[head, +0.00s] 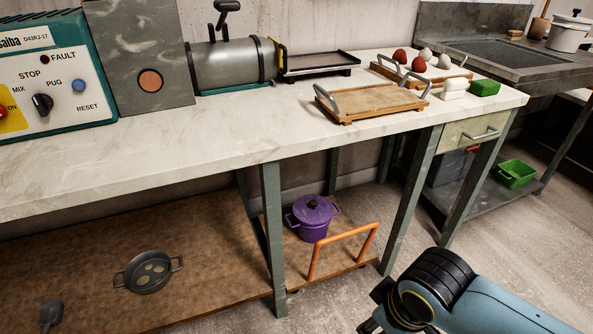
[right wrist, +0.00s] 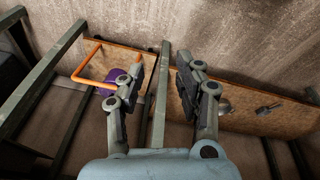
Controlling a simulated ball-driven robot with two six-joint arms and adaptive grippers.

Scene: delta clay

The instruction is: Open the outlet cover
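The clay machine stands at the back left of the counter, with a teal and white control panel (head: 45,80), a grey block with an orange disc (head: 150,80) and a grey barrel (head: 228,66) with a black lever (head: 226,12) on top. A dark rim with a yellow edge (head: 278,58) is at the barrel's right end. I cannot tell for sure which part is the outlet cover. My right gripper (head: 376,308) is low in front of the counter, far from the machine and partly cut off. In the right wrist view its fingers (right wrist: 160,76) are apart and empty. My left gripper is not in view.
A dark tray (head: 318,64) and a wooden tray (head: 372,102) with grey handles stand on the counter right of the barrel. Below are a purple pot (head: 312,217), an orange cart handle (head: 342,252) and a grey pan (head: 148,272). The counter's front left is clear.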

